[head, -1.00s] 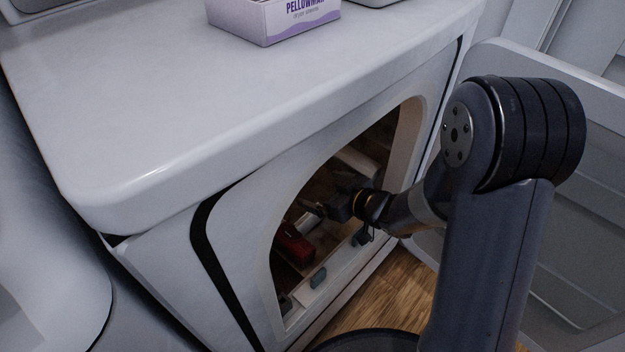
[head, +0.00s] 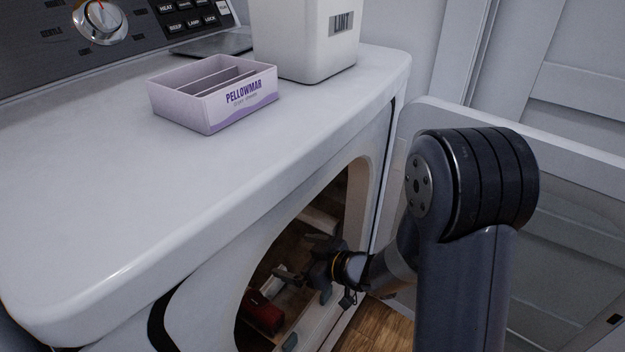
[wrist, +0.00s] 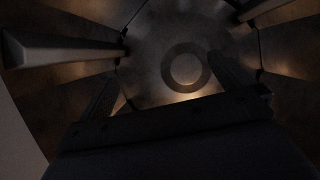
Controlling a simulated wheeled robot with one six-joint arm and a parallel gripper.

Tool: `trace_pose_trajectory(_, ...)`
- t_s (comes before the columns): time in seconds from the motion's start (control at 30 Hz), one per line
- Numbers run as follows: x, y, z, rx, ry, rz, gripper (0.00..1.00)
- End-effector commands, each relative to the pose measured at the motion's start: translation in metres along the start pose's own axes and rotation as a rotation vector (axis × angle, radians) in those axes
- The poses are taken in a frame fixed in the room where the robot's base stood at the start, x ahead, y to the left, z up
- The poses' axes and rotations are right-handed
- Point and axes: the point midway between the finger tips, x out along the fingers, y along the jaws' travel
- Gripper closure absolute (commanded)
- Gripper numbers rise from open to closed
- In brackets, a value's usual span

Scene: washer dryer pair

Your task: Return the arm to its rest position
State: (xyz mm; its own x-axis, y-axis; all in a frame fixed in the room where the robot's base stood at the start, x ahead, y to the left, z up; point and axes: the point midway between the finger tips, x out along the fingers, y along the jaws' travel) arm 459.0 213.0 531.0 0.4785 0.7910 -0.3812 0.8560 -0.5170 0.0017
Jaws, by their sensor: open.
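My gripper (head: 292,256) is inside the round opening of the white front-loading dryer (head: 205,285), with its fingers apart and nothing seen between them. My dark arm comes in from the right, past the open door (head: 570,240), and bends at a large ribbed joint. In the wrist view the two fingers of my gripper (wrist: 168,85) are spread before the dark drum, with a round pale hub (wrist: 186,68) at its back. A red object (head: 262,314) lies low in the drum, below and left of the fingers. The drum interior is dim.
A lavender Pellowmar box (head: 205,115) and a white lint bin (head: 300,40) stand on the machine top. Drum vanes (wrist: 65,50) jut inward. Wooden floor (head: 378,328) shows below the door.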

Motion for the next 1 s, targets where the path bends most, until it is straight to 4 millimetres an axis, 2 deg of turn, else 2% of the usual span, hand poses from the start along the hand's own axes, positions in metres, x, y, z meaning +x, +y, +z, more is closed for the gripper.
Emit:
trace_pose_trajectory(0.53, 0.106, -0.002, 0.004, -0.002, 0.001, -0.003, 0.00)
trace_pose_trajectory(0.6, 0.083, 0.001, -0.007, 0.002, 0.000, 0.004, 0.00)
trace_pose_trajectory(0.7, 0.067, 0.001, -0.011, 0.002, 0.000, 0.003, 0.00)
trace_pose_trajectory(0.83, 0.051, 0.001, -0.014, 0.002, 0.000, 0.002, 0.00)
trace_pose_trajectory(1.0, 0.042, 0.001, -0.015, 0.001, 0.000, 0.001, 0.00)
